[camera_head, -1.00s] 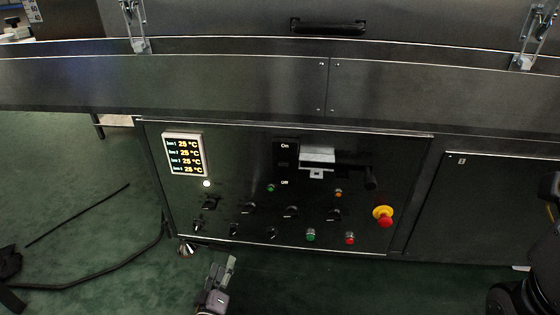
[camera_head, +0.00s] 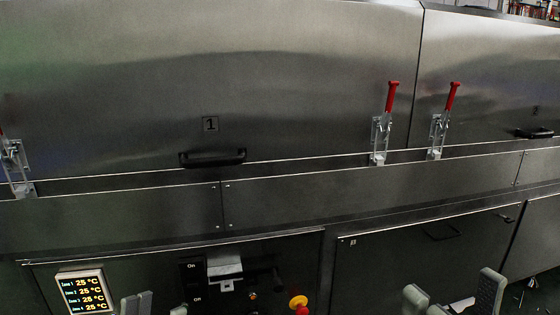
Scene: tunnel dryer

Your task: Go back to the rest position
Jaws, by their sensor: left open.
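My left gripper (camera_head: 150,304) shows at the bottom edge, left of centre, in front of the control panel. Its grey fingertips stand apart, with nothing seen between them. My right gripper (camera_head: 452,298) shows at the bottom right, its two grey fingers wide apart, in front of the lower cabinet. The rest of both grippers and both arms is below the picture.
The steel dryer fills the view, with a black handle (camera_head: 212,158) under the number 1. Red-handled clamps (camera_head: 390,100) stand upright along its ledge. Below is the control panel with a temperature display (camera_head: 82,291), a main switch (camera_head: 224,270) and a yellow-red emergency button (camera_head: 298,303).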

